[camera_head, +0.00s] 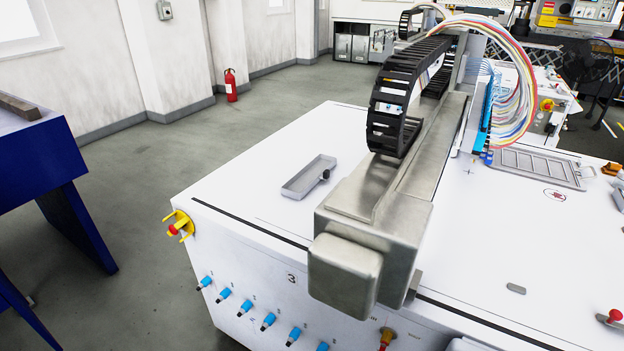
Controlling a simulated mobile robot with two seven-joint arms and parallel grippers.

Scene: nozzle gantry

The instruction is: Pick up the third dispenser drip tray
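A shallow grey rectangular tray (309,177) lies on the white top of the machine marked "3" (262,203), left of the metal gantry. It looks like the drip tray. A small dark round knob (326,174) shows at its right side. The tray lies flat and nothing touches it from above. Neither of my grippers is in the head view.
The metal gantry beam (345,262) with a black cable chain (398,98) stands right of the tray. A red-yellow emergency stop (179,226) juts from the left corner. A blue table (45,160) is at far left. Open floor lies between.

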